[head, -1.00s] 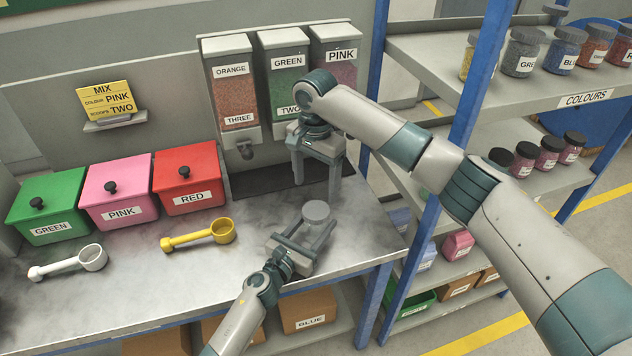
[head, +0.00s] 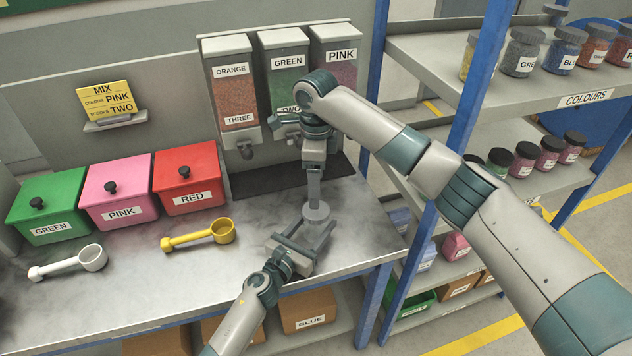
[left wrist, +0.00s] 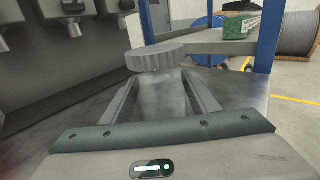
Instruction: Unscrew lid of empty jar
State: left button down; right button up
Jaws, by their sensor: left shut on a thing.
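The grey-lidded jar stands upright on the metal worktop, its lid (head: 316,211) on top. In the left wrist view the ridged lid (left wrist: 156,57) covers a clear, empty-looking jar body (left wrist: 166,95) between the two fingers. My left gripper (head: 308,238) is shut on the jar body from the front. My right gripper (head: 315,198) points straight down over the lid. Its fingers are seen edge-on, one behind the other, so the gap between them is hidden. I cannot tell whether the fingertips touch the lid.
Dispensers (head: 285,75) and a dark mat (head: 270,182) are behind. Green (head: 48,208), pink (head: 117,188) and red (head: 187,178) boxes, a white scoop (head: 70,262) and a yellow scoop (head: 200,236) are left. A shelf with coloured jars (head: 525,52) stands right.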

aim_at(316, 222)
jog(key=shift+f, duration=4)
